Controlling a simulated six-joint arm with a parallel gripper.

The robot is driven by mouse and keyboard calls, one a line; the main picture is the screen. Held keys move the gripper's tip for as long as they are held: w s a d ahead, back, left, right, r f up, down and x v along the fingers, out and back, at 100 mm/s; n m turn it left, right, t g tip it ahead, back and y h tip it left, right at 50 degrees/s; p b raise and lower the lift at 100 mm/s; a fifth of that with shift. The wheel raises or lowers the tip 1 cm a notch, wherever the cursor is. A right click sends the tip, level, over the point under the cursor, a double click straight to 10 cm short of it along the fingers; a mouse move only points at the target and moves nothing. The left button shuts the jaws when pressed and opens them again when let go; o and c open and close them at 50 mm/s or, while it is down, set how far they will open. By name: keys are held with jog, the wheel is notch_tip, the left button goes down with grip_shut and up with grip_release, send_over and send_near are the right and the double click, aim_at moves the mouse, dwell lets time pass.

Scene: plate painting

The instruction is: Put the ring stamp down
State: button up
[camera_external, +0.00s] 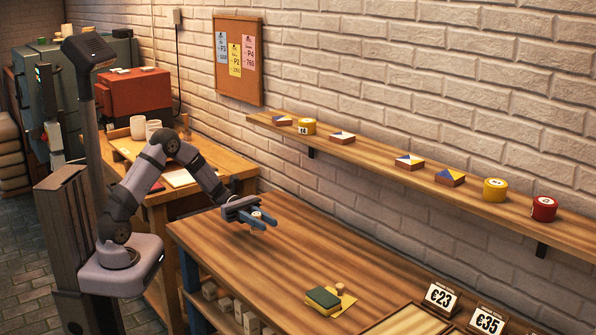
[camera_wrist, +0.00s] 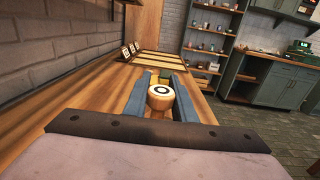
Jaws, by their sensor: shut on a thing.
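My gripper (camera_external: 262,221) is shut on the ring stamp (camera_external: 256,214) and holds it over the left part of the wooden workbench (camera_external: 300,260). In the wrist view the ring stamp (camera_wrist: 160,91) is a pale wooden knob with a dark ring on its top. It sits between the two blue fingers of my gripper (camera_wrist: 158,92). Its lower end is largely hidden there, and I cannot tell whether it touches the bench.
A green and yellow sponge (camera_external: 322,298) and a small wooden peg-like piece (camera_external: 340,288) are on the bench beside a tray (camera_external: 410,321). Price cards (camera_external: 440,297) stand at the right. A wall shelf (camera_external: 380,158) holds tins and tiles. The bench middle is clear.

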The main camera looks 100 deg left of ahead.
jog(key=w+d+r+m+g+h+b, duration=0.1)
jog(key=w+d+b, duration=0.1)
jog(key=w+d, duration=0.4)
jog(key=w+d+r+m+g+h+b, duration=0.1)
jog(key=w+d+g+b, duration=0.15)
jog(key=d, duration=0.55)
jog(key=w+a+r+n+t+y, duration=0.1)
jog(key=w+a+n+t+y, duration=0.35)
jog(key=w+a, duration=0.3)
jog(key=shift+m+t, duration=0.35)
jog(key=shift+t, duration=0.05)
jog(key=shift+w+d+f, duration=0.1)
jog(key=shift+w+f, duration=0.05)
jog(key=shift+f, duration=2.2)
jog(key=shift+w+d+f, duration=0.1)
jog(key=shift+f, duration=2.25)
jog(key=shift+f, duration=0.2)
jog(key=o, duration=1)
jog(key=shift+r, duration=0.1)
